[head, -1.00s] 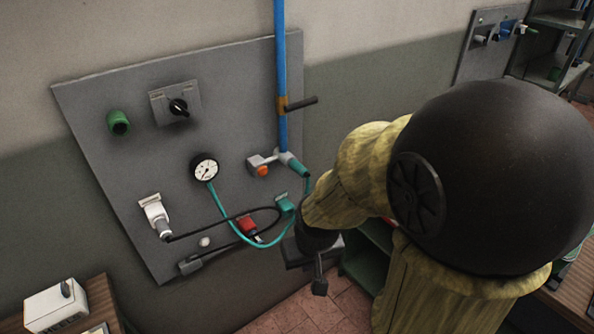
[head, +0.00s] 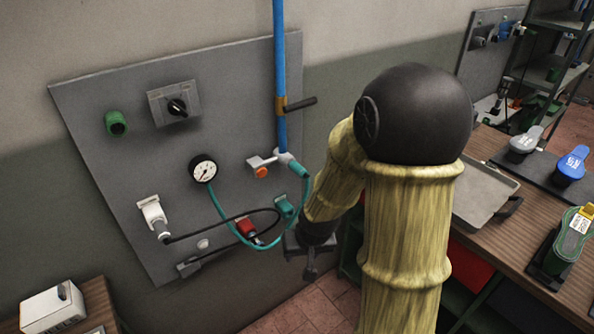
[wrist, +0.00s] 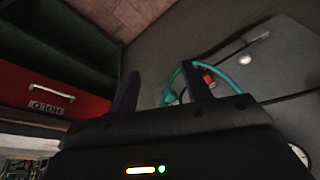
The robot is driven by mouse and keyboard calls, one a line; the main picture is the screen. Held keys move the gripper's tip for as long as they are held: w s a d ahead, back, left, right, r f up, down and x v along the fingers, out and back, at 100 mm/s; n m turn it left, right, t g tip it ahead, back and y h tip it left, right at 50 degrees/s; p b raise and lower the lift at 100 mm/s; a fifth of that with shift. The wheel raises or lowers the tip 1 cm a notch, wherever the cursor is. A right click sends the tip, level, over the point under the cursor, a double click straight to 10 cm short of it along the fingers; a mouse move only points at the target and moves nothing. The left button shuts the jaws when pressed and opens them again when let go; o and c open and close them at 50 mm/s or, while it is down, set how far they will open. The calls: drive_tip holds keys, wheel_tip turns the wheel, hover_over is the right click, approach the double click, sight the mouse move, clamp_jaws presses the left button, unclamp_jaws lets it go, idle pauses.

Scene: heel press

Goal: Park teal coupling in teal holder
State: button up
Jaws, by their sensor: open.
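The teal coupling (head: 299,169) is at the end of a teal hose (head: 262,246), at the outlet below the blue pipe. The teal holder (head: 285,207) is on the grey panel below it, and a black cable passes close by. The teal hose loops from the gauge down and up to the coupling. My gripper (head: 311,272) is low, below and right of the holder, apart from both. In the wrist view its fingers (wrist: 162,92) are spread and empty; the teal hose (wrist: 172,80) shows beyond them, partly hidden by a finger.
The grey panel (head: 95,100) also carries a gauge (head: 204,170), a red holder (head: 246,228), a white socket (head: 152,215) and an orange-ended lever (head: 262,171). A bench with a tray (head: 485,195) stands at right. A red drawer (wrist: 45,100) is close in the wrist view.

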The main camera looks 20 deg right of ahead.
drive_tip(key=w+f+m+t+y, duration=0.1)
drive_tip(key=w+f+m+y, duration=0.1)
drive_tip(key=w+f, duration=0.3)
drive_tip(key=m+t+y+b, duration=0.2)
drive_tip(key=m+t+y, duration=0.1)
drive_tip(key=m+t, duration=0.85)
approach(298, 169)
drive_tip(key=shift+w+d+f+n+t, duration=0.1)
drive_tip(key=shift+w+f+n+t, duration=0.3)
drive_tip(key=shift+w+f, duration=0.7)
drive_tip(key=shift+r, duration=0.1)
drive_tip(key=shift+w, duration=0.1)
drive_tip(key=shift+b+x, duration=0.55)
drive_tip(key=shift+x, duration=3.9)
